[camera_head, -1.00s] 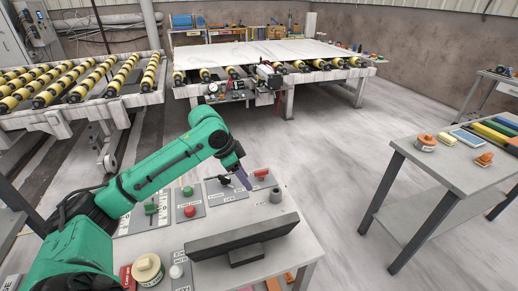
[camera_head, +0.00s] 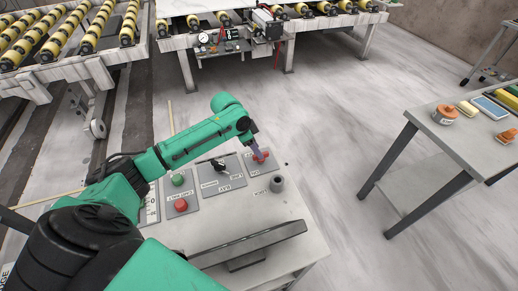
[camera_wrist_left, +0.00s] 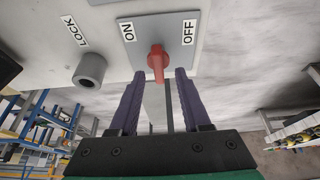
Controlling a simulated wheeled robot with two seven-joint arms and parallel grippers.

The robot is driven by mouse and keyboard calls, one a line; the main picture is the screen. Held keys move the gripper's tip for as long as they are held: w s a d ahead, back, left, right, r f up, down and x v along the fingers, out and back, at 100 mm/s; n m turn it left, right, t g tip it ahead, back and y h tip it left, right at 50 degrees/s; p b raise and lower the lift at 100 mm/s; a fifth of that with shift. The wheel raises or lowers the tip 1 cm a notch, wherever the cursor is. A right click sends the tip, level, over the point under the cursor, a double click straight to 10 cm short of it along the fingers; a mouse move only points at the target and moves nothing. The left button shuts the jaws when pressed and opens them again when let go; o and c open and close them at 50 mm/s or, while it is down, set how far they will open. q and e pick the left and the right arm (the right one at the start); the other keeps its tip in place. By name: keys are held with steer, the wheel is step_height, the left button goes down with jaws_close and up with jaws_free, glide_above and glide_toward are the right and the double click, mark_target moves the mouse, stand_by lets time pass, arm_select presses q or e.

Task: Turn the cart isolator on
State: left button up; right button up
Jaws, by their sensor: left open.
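The cart isolator is a red rotary knob (camera_head: 261,157) on a grey plate at the back right of the console. In the left wrist view the red knob (camera_wrist_left: 157,60) sits on its plate, with the ON label to its left and the OFF label to its right. Its exact setting is hard to read. My left gripper (camera_head: 257,150) is at the knob; in the left wrist view its purple fingers (camera_wrist_left: 160,75) are open, their tips on either side of the knob's lower end. Whether they touch it I cannot tell. My right gripper is not in view.
A grey LOCK cylinder (camera_head: 277,184) stands close to the isolator. A black selector (camera_head: 218,165), a red button (camera_head: 182,205) and a green button (camera_head: 178,180) are to the left. A side table (camera_head: 440,140) stands at right.

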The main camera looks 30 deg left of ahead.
arm_select(q)
steer(key=shift+x, duration=0.8)
steer(key=shift+w+d+f, duration=0.15)
steer(key=shift+f, duration=0.15)
steer(key=shift+d+f, duration=0.1)
jaws_close()
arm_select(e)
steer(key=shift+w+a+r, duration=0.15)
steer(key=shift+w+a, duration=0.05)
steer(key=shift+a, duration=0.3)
